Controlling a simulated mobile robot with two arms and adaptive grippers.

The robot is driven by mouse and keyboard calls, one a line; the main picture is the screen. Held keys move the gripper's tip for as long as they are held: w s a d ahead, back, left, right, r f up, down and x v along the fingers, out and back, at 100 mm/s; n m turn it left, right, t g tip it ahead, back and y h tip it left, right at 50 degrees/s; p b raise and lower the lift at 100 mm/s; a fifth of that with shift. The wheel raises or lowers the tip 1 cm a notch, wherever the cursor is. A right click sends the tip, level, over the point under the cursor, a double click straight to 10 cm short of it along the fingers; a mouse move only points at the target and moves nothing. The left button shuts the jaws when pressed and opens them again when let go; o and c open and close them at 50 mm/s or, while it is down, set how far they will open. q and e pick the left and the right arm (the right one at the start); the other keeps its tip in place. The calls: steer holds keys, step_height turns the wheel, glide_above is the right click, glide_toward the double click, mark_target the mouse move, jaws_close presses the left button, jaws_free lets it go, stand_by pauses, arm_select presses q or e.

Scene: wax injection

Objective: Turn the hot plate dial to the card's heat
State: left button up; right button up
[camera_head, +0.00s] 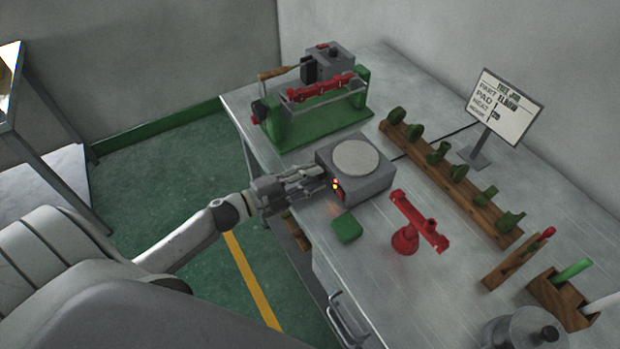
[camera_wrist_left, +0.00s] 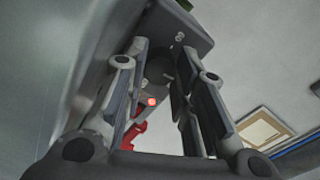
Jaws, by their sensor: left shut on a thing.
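The hot plate (camera_head: 378,186) is a grey box with a round pale top (camera_head: 356,158), standing near the table's left edge. An orange-red light (camera_head: 336,185) glows on its front. My left gripper (camera_head: 322,178) is at that front face, shut on the dial, which its fingers largely hide. In the left wrist view the fingers (camera_wrist_left: 158,85) stand on either side of the dial, with the red light (camera_wrist_left: 152,102) between them. The card (camera_head: 504,106) stands on a post at the back right; it reads "THIS JOB", with part, pad and heat lines. The heat value is too small to read surely. My right gripper is not in view.
A green block (camera_head: 346,228) lies just in front of the hot plate. A red stand (camera_head: 405,240) is to its right. A green-based machine (camera_head: 318,118) stands behind. A wooden rack (camera_head: 455,188) of green pieces runs along the right. A metal pot (camera_head: 525,330) is at the front right.

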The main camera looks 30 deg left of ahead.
arm_select(q)
steer(key=m+b, duration=0.1)
steer(key=m, duration=0.2)
steer(key=shift+f+m, duration=0.15)
steer(key=shift+m, duration=0.15)
steer(key=m+b, duration=0.2)
steer(key=m, duration=0.1)
steer(key=shift+m, duration=0.4)
steer(key=shift+y, duration=0.3)
steer(key=o, duration=1.1)
steer(key=shift+s+d, duration=0.1)
steer(key=shift+c, duration=0.2)
steer(key=shift+s, duration=0.1)
